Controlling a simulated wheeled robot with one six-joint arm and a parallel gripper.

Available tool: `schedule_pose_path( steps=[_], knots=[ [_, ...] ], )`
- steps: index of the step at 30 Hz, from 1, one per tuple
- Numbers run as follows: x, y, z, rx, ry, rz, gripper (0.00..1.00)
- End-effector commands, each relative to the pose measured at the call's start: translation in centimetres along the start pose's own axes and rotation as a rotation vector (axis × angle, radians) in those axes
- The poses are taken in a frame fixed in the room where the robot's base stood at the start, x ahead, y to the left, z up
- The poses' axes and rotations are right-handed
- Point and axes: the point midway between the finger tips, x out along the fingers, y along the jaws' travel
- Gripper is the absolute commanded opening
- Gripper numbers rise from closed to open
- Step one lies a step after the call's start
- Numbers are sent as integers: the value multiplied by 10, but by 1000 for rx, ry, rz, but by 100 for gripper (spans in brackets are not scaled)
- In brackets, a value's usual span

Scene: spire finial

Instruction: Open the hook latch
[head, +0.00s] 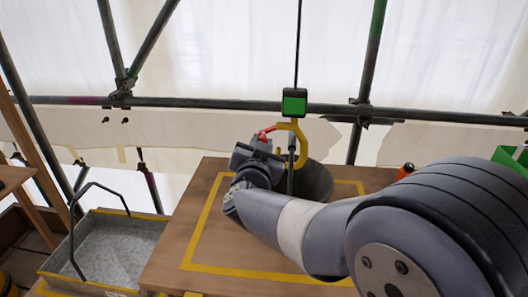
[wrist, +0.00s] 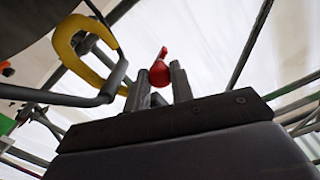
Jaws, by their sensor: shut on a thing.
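A yellow hook (head: 301,143) hangs from a cable under a green-faced block (head: 294,103); it also shows at the upper left of the wrist view (wrist: 65,42). A red latch piece (head: 267,130) sticks out to the left of the hook. In the wrist view, the red latch piece (wrist: 160,72) stands between my fingers. My gripper (wrist: 158,84) is shut on it, pointing up. A dark bar (wrist: 112,85) passes through the hook's opening. My gripper's fingers are small and partly hidden in the head view.
A dark grey rounded object (head: 316,182) is below the hook, over a wooden platform (head: 180,235) with a yellow outline. A grey metal tray (head: 115,240) with a hoop handle is at left. Scaffold tubes (head: 200,102) cross behind. An orange-topped item (head: 406,170) is at right.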

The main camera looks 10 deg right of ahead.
Motion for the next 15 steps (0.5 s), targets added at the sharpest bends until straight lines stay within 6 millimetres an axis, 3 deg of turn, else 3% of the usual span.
schedule_pose_path(
  steps=[15],
  knots=[
    [0,-9,-13,442,-1,0,0]
  ],
)
